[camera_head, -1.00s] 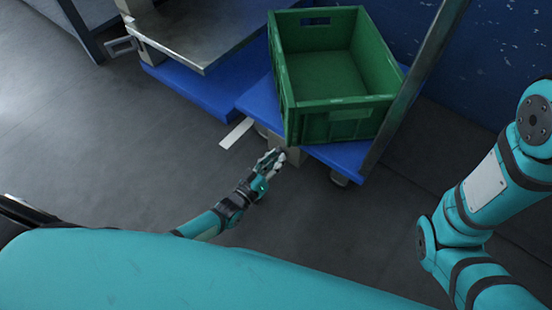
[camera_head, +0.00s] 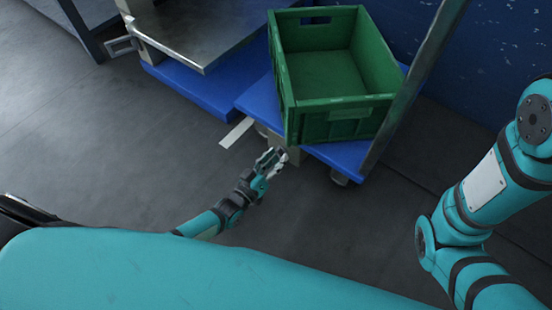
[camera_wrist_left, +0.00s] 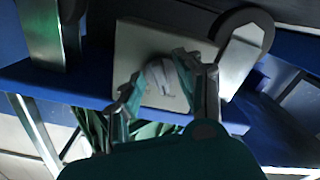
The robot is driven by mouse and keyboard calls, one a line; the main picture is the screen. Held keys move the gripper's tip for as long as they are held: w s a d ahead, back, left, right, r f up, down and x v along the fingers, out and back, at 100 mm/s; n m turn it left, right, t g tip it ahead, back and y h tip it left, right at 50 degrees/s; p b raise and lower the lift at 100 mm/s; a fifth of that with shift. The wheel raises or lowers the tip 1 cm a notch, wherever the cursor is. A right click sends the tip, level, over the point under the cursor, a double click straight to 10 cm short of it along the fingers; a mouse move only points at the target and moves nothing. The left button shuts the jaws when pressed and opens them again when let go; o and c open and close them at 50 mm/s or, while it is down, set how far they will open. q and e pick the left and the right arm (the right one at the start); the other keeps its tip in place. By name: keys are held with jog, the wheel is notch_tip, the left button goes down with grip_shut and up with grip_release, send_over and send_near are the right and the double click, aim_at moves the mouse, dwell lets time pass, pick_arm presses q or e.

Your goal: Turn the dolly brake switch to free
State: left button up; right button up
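The blue dolly (camera_head: 258,102) carries a green crate, and a beige box (camera_head: 292,154) sits under its edge. In the left wrist view this beige box (camera_wrist_left: 145,42) fills the upper middle. A small pale round knob (camera_wrist_left: 159,78), apparently the brake switch, is on its face. My left gripper (camera_head: 273,160) is at the box, low beside the dolly. In the left wrist view its fingers (camera_wrist_left: 162,84) are apart, one on each side of the knob. I cannot tell whether they touch it. My right arm shows at the right, its gripper out of view.
The green crate (camera_head: 338,115) stands on the dolly. A caster (camera_head: 339,178) is under its right side, and a caster (camera_wrist_left: 243,48) shows beside the box. The dark floor (camera_head: 110,150) at left is clear.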

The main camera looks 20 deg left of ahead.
pick_arm(q)
jog(key=v, duration=1.2)
